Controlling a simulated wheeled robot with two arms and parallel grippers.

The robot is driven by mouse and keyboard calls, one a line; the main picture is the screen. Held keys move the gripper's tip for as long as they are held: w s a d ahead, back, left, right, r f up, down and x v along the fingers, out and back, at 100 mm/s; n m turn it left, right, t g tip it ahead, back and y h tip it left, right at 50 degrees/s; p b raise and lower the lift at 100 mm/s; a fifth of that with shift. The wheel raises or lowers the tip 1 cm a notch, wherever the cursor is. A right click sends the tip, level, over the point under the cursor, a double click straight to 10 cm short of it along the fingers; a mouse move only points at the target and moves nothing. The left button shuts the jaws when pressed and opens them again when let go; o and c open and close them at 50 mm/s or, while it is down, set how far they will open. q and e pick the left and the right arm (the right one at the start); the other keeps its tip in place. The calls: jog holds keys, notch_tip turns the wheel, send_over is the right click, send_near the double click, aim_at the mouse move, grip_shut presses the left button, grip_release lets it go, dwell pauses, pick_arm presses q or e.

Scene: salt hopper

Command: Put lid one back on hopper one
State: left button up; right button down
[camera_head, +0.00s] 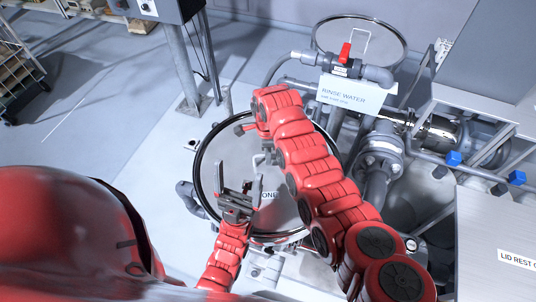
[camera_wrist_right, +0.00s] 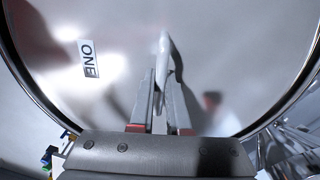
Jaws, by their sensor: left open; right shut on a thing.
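Lid one (camera_head: 235,160) is a round grey metal disc with a "ONE" label and a bar handle. In the head view it covers the top of hopper one (camera_head: 196,172), whose dark rim shows around it. I cannot tell whether it rests on the rim or hovers slightly above. My right gripper (camera_wrist_right: 160,105) is shut on the lid's handle (camera_wrist_right: 170,62) in the right wrist view; in the head view my red right arm partly hides it. My left gripper (camera_head: 240,190) is open, fingers pointing up the picture, over the lid's lower left and apart from the handle.
A second round lid with a handle (camera_head: 360,45) is at the back. A red-handled valve (camera_head: 345,55) and a "RINSE WATER" sign (camera_head: 357,93) stand between. Pipes (camera_head: 380,165) crowd the right. A "LID REST" bench (camera_head: 490,225) is at far right.

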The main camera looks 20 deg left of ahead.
jog(key=shift+f, duration=0.15)
jog(key=c, duration=0.8)
grip_release()
jog(key=shift+r, duration=0.45)
notch_tip(320, 180, up, 17)
jog(key=p, duration=0.6)
jog(key=shift+w+a+f+p, duration=0.1)
jog(key=shift+w+f+p, duration=0.1)
jog(key=shift+p, duration=0.1)
